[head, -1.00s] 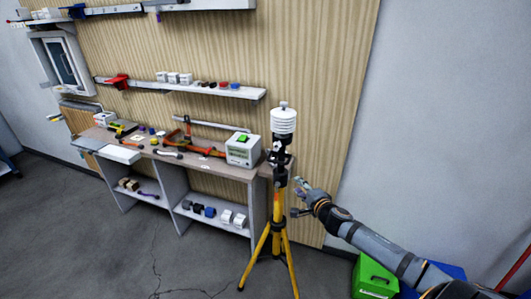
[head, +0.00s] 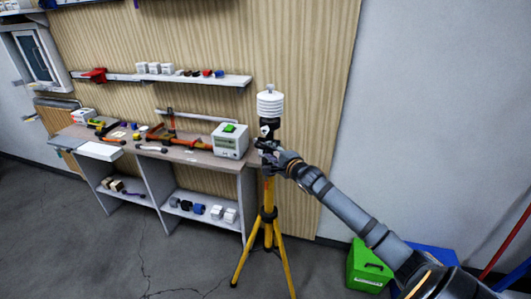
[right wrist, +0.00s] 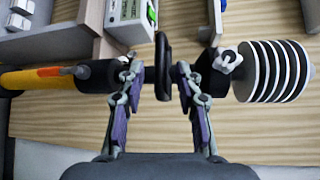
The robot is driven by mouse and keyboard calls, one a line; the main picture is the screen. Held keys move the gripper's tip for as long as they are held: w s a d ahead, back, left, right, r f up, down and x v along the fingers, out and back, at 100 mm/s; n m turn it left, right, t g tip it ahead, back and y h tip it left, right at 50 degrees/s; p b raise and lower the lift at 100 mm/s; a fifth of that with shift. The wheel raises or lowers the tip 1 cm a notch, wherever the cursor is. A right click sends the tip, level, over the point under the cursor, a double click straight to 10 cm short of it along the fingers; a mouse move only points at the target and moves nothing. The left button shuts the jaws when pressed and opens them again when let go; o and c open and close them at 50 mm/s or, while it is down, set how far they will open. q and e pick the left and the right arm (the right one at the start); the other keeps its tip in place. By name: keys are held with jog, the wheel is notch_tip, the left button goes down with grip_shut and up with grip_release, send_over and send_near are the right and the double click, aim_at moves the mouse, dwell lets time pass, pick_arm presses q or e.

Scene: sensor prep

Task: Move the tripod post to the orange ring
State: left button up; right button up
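The tripod post (head: 267,235) stands upright on spread yellow legs in the head view, with a black upper part and a white ribbed sensor head on top. In the right wrist view it lies sideways, its yellow tube (right wrist: 22,80) at left and the white ribbed head (right wrist: 272,70) at right. My right gripper (head: 273,158) is at the post's black upper part. In the wrist view its two fingers (right wrist: 159,82) stand apart on either side of a black disc (right wrist: 162,62), with gaps showing. My left gripper is out of view. I see no orange ring on the floor.
A workbench (head: 200,159) with tools and a white box (head: 231,141) stands just left of and behind the post. A green case (head: 369,268) sits on the floor at right by the wall. The floor left of the tripod is clear.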

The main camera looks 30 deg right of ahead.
aim_at(265, 148)
jog(key=w, duration=0.4)
jog(key=shift+f, duration=0.3)
grip_shut()
